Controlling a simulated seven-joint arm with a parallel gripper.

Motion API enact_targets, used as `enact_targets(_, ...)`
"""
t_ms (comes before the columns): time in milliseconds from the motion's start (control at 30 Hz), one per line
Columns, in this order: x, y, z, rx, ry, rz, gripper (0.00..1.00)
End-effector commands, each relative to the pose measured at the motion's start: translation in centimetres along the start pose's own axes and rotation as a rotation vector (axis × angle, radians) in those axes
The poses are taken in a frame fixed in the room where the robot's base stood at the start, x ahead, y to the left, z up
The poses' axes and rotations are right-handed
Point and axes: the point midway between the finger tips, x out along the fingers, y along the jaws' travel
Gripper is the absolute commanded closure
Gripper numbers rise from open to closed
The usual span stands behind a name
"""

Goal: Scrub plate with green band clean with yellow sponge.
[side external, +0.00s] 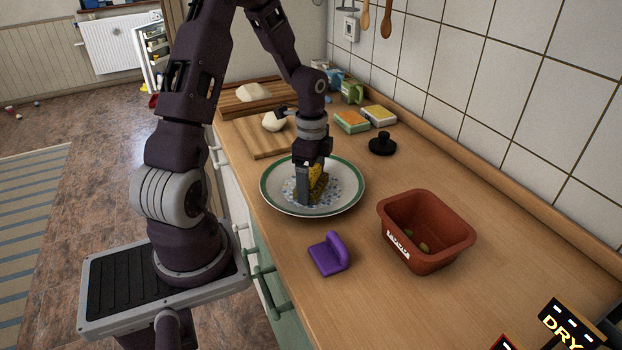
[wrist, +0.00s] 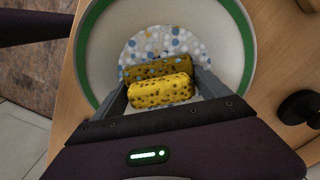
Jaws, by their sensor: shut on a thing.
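The plate with the green band (side external: 351,183) lies on the wooden counter below my gripper. A patch of white, blue and tan specks covers its middle; the patch also shows in the wrist view (wrist: 170,42). My gripper (side external: 311,190) points down over the plate, shut on the yellow sponge (side external: 319,186). In the wrist view the sponge (wrist: 160,91) sits between the two fingers, yellow with dark spots. The sponge is at the speckled patch, low over the plate's middle; I cannot tell whether it is pressed on the surface. The fingers hide part of the sponge in the side view.
A purple object (side external: 329,254) and a reddish-brown bin (side external: 427,230) with small things inside stand nearer on the counter. Behind are a black knobbed object (side external: 382,144), two sponge-like blocks (side external: 352,122) and cutting boards (side external: 262,136). The tiled wall bounds the right side.

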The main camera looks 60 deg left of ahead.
Motion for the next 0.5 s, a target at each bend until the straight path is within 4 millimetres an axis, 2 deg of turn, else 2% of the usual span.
enact_targets(267,0.0,-1.8,1.8,-0.002,0.000,0.000,0.52)
enact_targets(367,0.0,-2.4,1.0,0.002,0.000,0.001,0.52)
enact_targets(500,0.0,-1.5,0.0,0.003,0.000,0.001,0.52)
